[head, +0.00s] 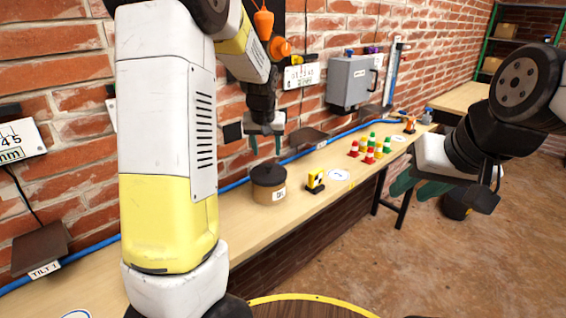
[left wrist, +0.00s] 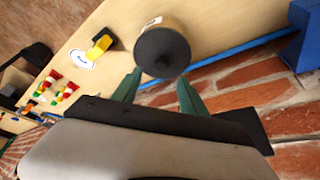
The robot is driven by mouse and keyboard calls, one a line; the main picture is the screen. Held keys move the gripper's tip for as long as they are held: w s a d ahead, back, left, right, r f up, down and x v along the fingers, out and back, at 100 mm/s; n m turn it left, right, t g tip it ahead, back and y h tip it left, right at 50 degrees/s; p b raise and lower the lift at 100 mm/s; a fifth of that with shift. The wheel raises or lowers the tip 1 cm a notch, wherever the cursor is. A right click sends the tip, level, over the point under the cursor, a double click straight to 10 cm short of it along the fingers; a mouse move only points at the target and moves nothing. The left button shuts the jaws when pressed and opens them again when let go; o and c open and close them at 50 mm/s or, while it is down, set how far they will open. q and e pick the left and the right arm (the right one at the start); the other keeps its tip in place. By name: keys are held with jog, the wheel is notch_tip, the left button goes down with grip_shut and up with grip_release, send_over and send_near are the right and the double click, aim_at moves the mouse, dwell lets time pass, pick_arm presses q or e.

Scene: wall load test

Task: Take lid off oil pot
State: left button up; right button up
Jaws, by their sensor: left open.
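The oil pot (head: 268,194) is a tan cylinder with a partly readable label, upright on the wooden bench against the brick wall. Its dark lid (head: 268,174) sits on top; in the left wrist view the round lid (left wrist: 162,52) shows from above with a small knob. My left gripper (head: 266,152) is open and empty, above the lid and apart from it in the head view. In the left wrist view its green fingertips (left wrist: 160,77) lie either side of the lid's near edge. My right gripper (head: 412,193) is open and empty, out over the floor at right.
Several small coloured cones (head: 369,152) stand further along the bench. A grey box (head: 352,82) hangs on the wall; a blue hose (head: 310,152) runs along the bench's back.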

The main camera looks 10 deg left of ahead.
aim_at(268, 165)
pick_arm(q)
jog(key=x, duration=0.7)
jog(key=shift+w+a+f, duration=0.1)
jog(key=shift+w+f, duration=0.15)
grip_shut()
